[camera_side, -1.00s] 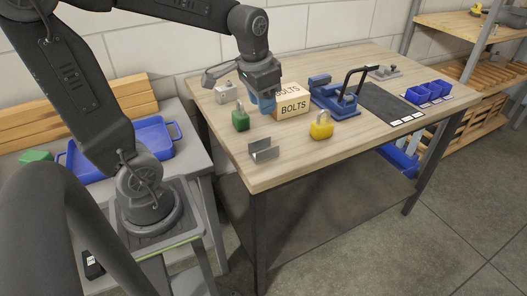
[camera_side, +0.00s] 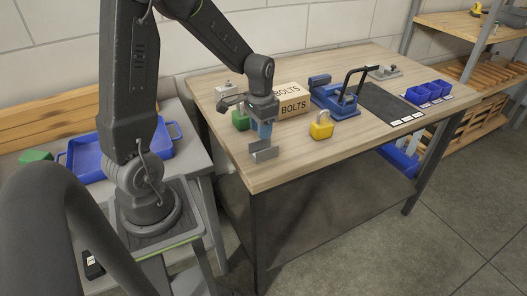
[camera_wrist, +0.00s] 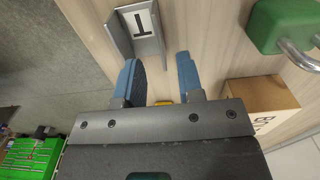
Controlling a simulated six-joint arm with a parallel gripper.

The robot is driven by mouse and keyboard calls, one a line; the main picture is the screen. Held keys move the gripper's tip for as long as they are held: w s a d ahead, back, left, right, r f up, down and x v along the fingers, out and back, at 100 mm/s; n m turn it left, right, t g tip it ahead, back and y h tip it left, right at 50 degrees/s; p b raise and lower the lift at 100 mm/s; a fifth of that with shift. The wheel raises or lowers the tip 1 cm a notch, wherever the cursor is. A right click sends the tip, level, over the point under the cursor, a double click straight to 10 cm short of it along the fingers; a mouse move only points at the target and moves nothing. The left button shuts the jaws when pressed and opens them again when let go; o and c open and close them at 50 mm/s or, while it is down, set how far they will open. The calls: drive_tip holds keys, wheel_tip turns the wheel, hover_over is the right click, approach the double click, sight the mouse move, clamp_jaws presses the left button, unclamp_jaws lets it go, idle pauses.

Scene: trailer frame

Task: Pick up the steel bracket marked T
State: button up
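The steel bracket (camera_side: 264,151) is a grey bent-metal channel on the near left part of the wooden table. In the wrist view the bracket (camera_wrist: 142,33) shows a white label with a black T, at the top of the picture ahead of the fingertips. My gripper (camera_side: 263,132) points down just behind the bracket in the side view. In the wrist view my gripper (camera_wrist: 160,68) has its two blue fingers apart with nothing between them. The bracket lies beyond the fingertips; whether a finger touches it is unclear.
A green padlock (camera_side: 240,119) is close behind my gripper, partly hidden. A BOLTS carton (camera_side: 293,103) stands beside it, and a yellow padlock (camera_side: 321,126) lies to the right. A blue clamp fixture (camera_side: 340,98), a dark mat (camera_side: 391,105) and blue bins (camera_side: 428,92) are farther right.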

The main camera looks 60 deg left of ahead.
sight(259, 143)
drive_tip(key=f, duration=0.5)
drive_tip(key=shift+s+f, duration=0.15)
drive_tip(key=shift+s, duration=0.05)
clamp_jaws()
idle(0.3)
